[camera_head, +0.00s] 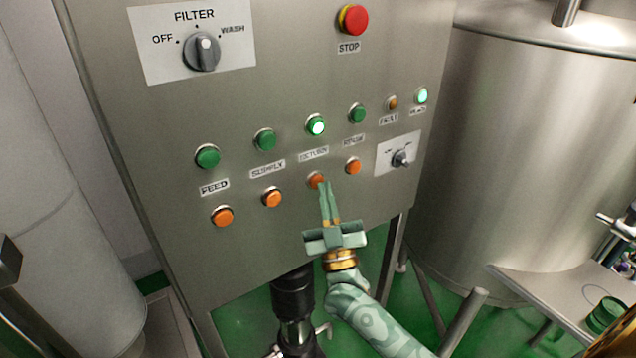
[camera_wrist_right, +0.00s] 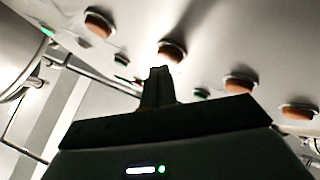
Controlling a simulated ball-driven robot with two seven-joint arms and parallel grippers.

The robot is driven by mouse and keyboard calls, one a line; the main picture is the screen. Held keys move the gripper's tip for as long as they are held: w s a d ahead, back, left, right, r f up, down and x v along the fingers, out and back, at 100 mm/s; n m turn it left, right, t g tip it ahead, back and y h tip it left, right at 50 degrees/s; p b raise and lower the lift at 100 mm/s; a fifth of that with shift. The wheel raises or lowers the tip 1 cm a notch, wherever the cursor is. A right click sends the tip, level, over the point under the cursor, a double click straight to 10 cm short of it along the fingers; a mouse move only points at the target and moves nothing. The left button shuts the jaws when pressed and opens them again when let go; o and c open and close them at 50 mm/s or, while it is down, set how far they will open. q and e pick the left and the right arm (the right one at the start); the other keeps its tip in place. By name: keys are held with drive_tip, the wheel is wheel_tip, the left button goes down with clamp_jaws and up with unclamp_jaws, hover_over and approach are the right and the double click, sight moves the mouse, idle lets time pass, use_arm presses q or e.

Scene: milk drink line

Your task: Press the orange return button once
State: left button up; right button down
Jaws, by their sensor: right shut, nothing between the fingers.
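The orange return button (camera_head: 316,180) is on the steel panel, under the RETURN label and below a lit green button (camera_head: 316,125). My right gripper (camera_head: 325,186) is shut and empty, its fingertips right at this button and covering part of it. In the right wrist view the shut fingertips (camera_wrist_right: 158,72) are just beside and below the return button (camera_wrist_right: 172,50). I cannot tell whether they touch it. My left gripper is not in view.
Other orange buttons (camera_head: 272,197) sit on both sides, with green ones above. A FILTER knob (camera_head: 202,52), a red STOP button (camera_head: 353,19) and a small switch (camera_head: 401,159) share the panel. A steel tank (camera_head: 520,150) stands at the right.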

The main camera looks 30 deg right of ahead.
drive_tip(key=shift+w, duration=0.4)
idle(0.6)
drive_tip(key=shift+s, duration=0.15)
drive_tip(key=shift+s+p, duration=0.4)
drive_tip(key=shift+s, duration=0.3)
drive_tip(key=s, duration=0.1)
drive_tip(key=s+p, duration=0.1)
drive_tip(key=s, duration=0.1)
drive_tip(key=s+p, duration=0.1)
drive_tip(key=s, duration=0.1)
drive_tip(key=shift+d, duration=0.25)
idle(0.8)
